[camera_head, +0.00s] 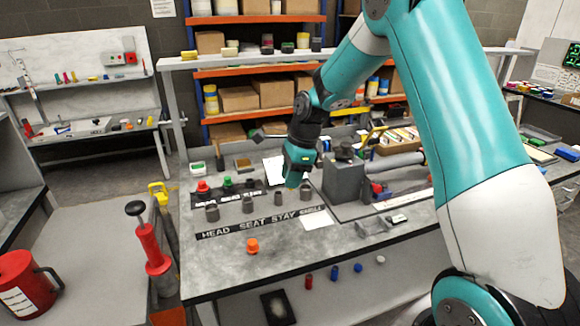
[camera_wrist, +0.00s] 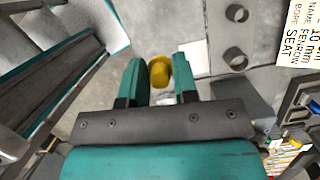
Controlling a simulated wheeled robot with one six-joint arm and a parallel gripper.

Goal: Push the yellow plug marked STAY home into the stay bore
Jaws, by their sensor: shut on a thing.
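The yellow plug (camera_wrist: 158,72) sits between the two teal fingers of my gripper (camera_wrist: 167,80) in the wrist view; the gripper is shut on it. Its STAY mark cannot be read. In the head view my gripper (camera_head: 293,180) points down beside the grey bores, and the plug is hidden there. The bore above the STAY label (camera_head: 285,217) is a short dark cylinder (camera_head: 278,198), just left of and below my fingertips in the picture. I cannot tell whether the plug touches or has entered a bore. Two open bores (camera_wrist: 236,56) show right of the plug in the wrist view.
Other bores (camera_head: 212,212) stand left along the label strip. Red (camera_head: 203,186) and green (camera_head: 228,182) plugs stand behind them. An orange plug (camera_head: 252,246) stands near the bench's front. A grey block (camera_head: 343,180) is close on the right. The bench front (camera_head: 220,265) is mostly clear.

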